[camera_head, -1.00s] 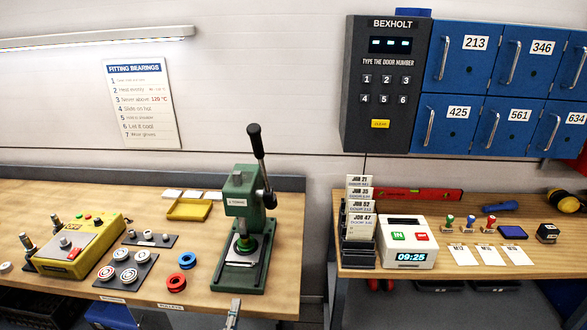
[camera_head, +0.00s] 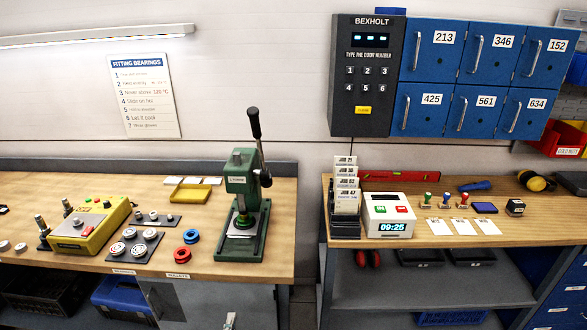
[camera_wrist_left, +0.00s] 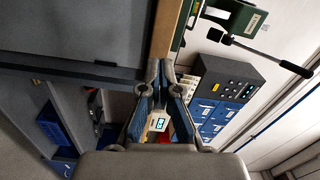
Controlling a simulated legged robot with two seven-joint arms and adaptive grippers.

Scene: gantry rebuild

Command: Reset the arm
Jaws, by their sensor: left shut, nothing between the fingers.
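My left gripper (camera_head: 229,321) shows only as a small tip at the bottom edge of the head view, in front of the left workbench's grey front and below its top. In the left wrist view its two fingers (camera_wrist_left: 161,72) are together, with nothing held between them. The rest of the left arm is out of the head view. My right gripper is in neither view.
A green lever press (camera_head: 242,215) stands at the right end of the left workbench (camera_head: 215,262). A gap separates it from the right bench (camera_head: 470,241), which holds a time clock (camera_head: 389,214). Blue lockers (camera_head: 470,65) hang above.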

